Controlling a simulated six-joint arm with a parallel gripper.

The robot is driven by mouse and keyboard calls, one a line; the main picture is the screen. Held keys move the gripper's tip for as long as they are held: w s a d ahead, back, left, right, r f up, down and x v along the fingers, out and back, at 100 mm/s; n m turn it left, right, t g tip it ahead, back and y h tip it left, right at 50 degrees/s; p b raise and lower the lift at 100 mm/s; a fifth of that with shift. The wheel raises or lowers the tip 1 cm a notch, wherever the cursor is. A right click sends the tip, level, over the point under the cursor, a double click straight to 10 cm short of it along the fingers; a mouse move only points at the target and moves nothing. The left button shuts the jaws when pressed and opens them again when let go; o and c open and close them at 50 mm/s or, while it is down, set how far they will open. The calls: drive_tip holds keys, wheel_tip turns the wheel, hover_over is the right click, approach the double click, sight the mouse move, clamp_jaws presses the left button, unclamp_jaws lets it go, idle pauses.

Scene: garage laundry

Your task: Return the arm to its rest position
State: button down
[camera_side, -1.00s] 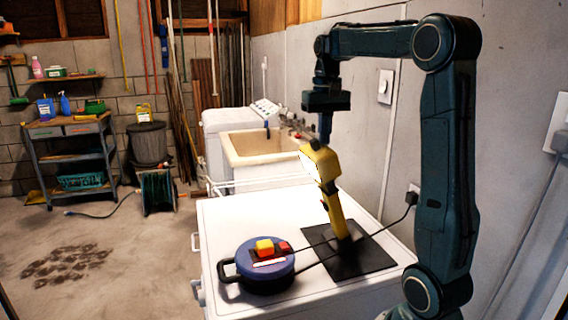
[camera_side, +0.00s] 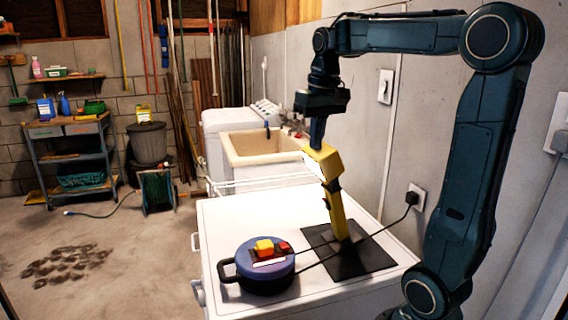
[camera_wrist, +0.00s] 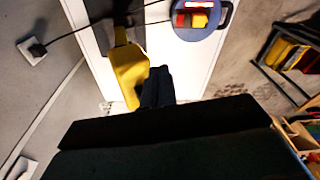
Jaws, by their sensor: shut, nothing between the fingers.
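My gripper (camera_side: 317,138) points down above the white appliance top in the side view, with its fingers shut and empty. Its tips show just above the head of a yellow work lamp (camera_side: 333,195), which stands upright and slightly tilted on a black mat (camera_side: 366,262). In the wrist view my gripper's dark fingers (camera_wrist: 158,80) are together, beside the yellow lamp head (camera_wrist: 130,72). Whether the tips touch the lamp cannot be told.
A blue round cable reel (camera_side: 256,275) with red and yellow parts sits left of the mat on the white top (camera_side: 225,215). A black cord runs to a wall socket (camera_side: 417,195). A beige sink (camera_side: 262,150) stands behind. The wall is close on the right.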

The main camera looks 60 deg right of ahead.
drive_tip(key=s+a+f+n+t, duration=0.2)
drive_tip(key=s+a+f+n, duration=0.1)
drive_tip(key=a, duration=0.5)
drive_tip(key=s+a+f+n+t, duration=0.2)
drive_tip(key=s+a+f+n, duration=0.1)
drive_tip(key=s+a+f, duration=0.2)
drive_tip(key=s+a, duration=0.2)
drive_tip(key=a, duration=0.2)
drive_tip(key=shift+s+a+y, duration=0.15)
drive_tip(key=shift+s+y, duration=0.15)
drive_tip(key=shift+y, duration=0.1)
drive_tip(key=shift+f, duration=0.1)
